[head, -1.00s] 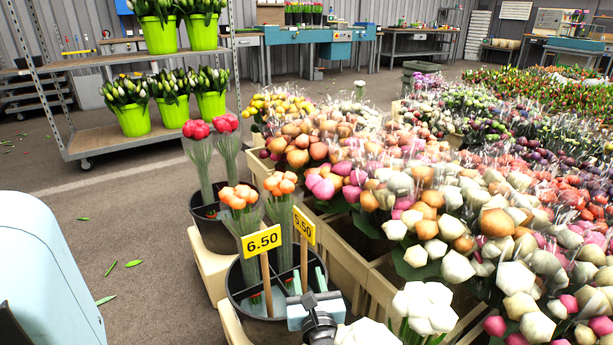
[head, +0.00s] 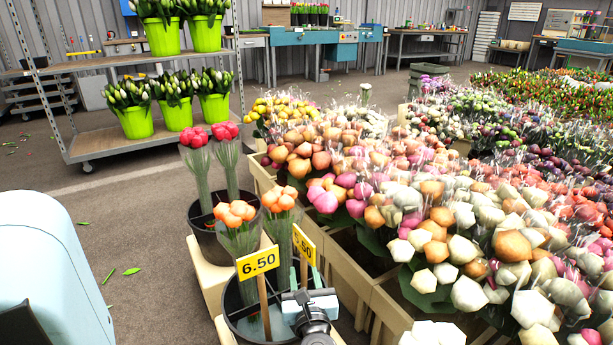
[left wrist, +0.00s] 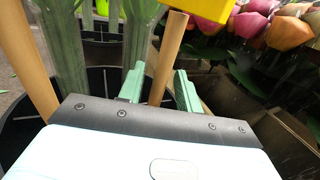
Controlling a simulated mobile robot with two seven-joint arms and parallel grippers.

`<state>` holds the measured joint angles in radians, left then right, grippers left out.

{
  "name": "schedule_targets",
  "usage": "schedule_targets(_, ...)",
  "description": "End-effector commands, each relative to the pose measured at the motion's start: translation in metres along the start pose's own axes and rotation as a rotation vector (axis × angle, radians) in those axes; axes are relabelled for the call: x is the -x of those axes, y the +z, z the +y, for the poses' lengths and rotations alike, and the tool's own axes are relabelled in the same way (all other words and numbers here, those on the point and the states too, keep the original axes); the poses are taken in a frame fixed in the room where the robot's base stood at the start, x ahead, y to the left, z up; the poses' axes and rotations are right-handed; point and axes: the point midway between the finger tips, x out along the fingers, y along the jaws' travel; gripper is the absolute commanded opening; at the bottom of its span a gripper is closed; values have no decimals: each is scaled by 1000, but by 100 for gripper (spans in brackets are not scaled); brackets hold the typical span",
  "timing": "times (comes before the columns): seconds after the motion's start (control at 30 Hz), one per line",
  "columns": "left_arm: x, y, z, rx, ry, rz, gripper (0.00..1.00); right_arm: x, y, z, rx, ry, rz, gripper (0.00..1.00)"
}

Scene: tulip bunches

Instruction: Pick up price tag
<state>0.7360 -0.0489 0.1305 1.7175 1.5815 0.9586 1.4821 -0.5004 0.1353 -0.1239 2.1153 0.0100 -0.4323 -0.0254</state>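Two yellow price tags on wooden sticks stand in a black bucket (head: 232,325). The front tag (head: 258,262) reads 6.50. The rear tag (head: 304,243), angled away, appears to read 5.50. My left gripper (head: 303,275) is at the bucket, just below the rear tag. In the left wrist view its two green fingers (left wrist: 160,90) are apart, with a wooden stick (left wrist: 168,60) between them and gaps visible on both sides. The lower edge of a yellow tag (left wrist: 210,8) shows above. Another stick (left wrist: 25,60) stands left of the fingers. My right gripper is not visible.
Wrapped orange tulips (head: 236,215) stand in the bucket close to the tags. A second black bucket (head: 207,240) with red tulips is behind. Wooden crates (head: 345,270) full of bouquets are close on the right. Open floor (head: 140,220) is on the left.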

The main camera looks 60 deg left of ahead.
Motion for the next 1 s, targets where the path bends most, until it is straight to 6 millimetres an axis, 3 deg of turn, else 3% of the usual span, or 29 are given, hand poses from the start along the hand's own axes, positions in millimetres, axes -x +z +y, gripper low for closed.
schedule_targets(0.27,-1,0,1,0,0,1,34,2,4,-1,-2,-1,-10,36)
schedule_targets(0.53,-1,0,1,-1,0,1,0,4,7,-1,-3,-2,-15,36)
schedule_targets(0.83,-1,1,1,0,0,0,0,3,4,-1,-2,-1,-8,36)
schedule_targets(1.0,-1,16,1,3,0,0,0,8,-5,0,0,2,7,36)
